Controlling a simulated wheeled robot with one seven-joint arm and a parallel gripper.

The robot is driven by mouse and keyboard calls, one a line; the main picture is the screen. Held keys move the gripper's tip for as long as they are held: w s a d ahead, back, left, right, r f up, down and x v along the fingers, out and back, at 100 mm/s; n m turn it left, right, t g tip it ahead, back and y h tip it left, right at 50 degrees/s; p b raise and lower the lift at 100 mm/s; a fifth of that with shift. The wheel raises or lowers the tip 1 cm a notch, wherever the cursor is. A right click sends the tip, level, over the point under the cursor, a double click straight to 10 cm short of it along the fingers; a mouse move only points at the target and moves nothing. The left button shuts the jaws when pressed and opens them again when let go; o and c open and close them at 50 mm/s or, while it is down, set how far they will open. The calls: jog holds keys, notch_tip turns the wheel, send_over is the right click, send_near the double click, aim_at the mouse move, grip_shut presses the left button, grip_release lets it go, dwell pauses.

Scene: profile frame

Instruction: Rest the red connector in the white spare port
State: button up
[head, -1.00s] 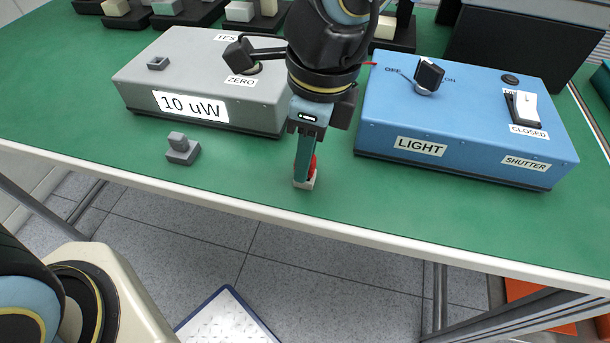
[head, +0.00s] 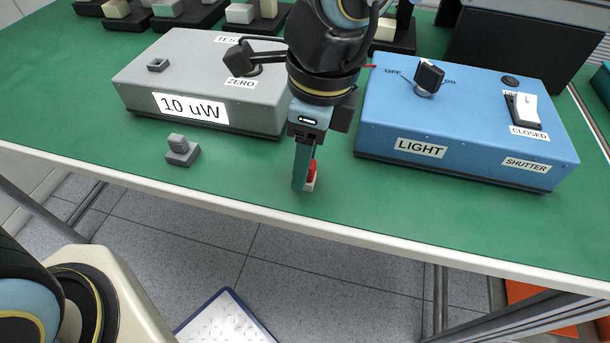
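The red connector (head: 312,170) shows as a small red patch beside and partly behind my gripper's finger, low over the front part of the green bench. My gripper (head: 303,180) points down at this spot between the grey box and the blue box. Only one finger shows clearly, so I cannot tell whether it is closed on the connector, or whether the connector sits in the port.
A grey box (head: 200,110) labelled 10 uW stands left, with a small grey block (head: 182,151) in front of it. A blue box (head: 460,130) with LIGHT and SHUTTER labels stands right. The bench's white front edge (head: 270,217) runs close in front of my gripper.

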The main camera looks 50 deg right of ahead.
jog(key=shift+o, duration=0.6)
jog(key=shift+r, duration=0.1)
jog(key=shift+r+p, duration=2.45)
jog(key=shift+p, duration=0.1)
grip_shut()
